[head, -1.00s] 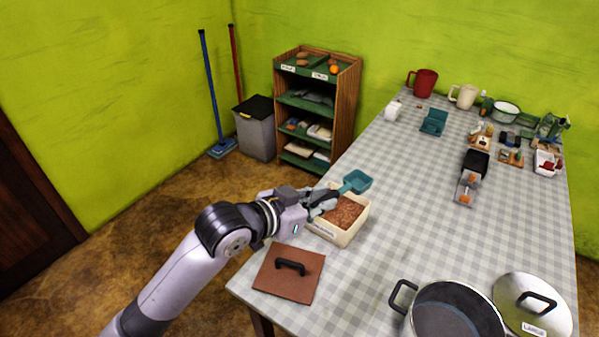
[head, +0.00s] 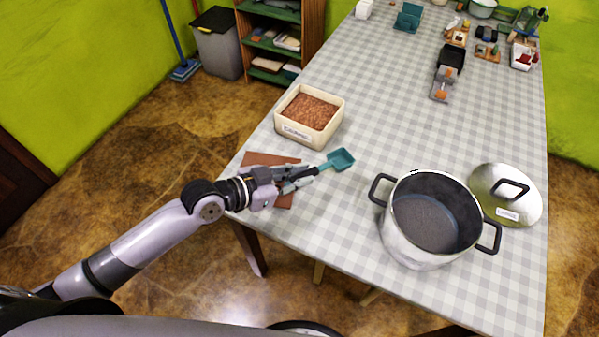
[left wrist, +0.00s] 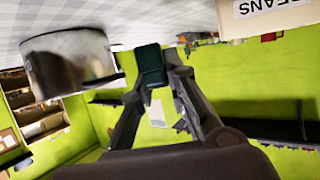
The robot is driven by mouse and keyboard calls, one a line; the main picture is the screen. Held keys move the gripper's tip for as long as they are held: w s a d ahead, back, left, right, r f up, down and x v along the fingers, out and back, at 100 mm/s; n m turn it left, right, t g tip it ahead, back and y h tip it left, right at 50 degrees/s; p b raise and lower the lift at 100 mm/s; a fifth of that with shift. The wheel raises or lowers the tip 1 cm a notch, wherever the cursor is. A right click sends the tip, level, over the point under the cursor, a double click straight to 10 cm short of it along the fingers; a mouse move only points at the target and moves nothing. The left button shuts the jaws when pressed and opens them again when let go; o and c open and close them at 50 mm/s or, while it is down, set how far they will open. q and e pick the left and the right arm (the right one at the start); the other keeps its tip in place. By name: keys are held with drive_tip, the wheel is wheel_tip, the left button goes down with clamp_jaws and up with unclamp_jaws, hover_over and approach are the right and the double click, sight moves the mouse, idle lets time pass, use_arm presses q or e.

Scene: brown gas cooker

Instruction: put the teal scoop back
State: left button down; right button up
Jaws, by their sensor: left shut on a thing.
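The teal scoop (head: 341,159) is held by its handle in my left gripper (head: 303,176), which is shut on it. The scoop's bowl points right and away, over the table between the cream bin (head: 292,133) and the pot (head: 424,256). Its bowl looks empty in the head view. In the left wrist view, the scoop (left wrist: 151,66) shows between the fingers (left wrist: 157,80). A small teal open box or stand (head: 407,19) sits at the far left of the table. My right gripper is not in view.
The bin holds reddish-brown grains. A brown lid (head: 262,160) lies under my left gripper. A metal lid (head: 505,194) lies right of the open pot. A black-and-orange tool (head: 446,75) lies farther back. The middle of the checked tablecloth (head: 380,100) is clear.

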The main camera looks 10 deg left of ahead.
use_arm(q)
drive_tip(key=shift+a, duration=0.1)
wheel_tip(320, 180, down, 5)
drive_tip(key=b, duration=0.4)
drive_tip(key=shift+f, duration=0.1)
drive_tip(key=shift+f+b, duration=0.6)
drive_tip(key=shift+f, duration=0.05)
idle(0.3)
drive_tip(key=shift+f, duration=0.15)
idle(0.4)
drive_tip(key=c, duration=1.5)
unclamp_jaws()
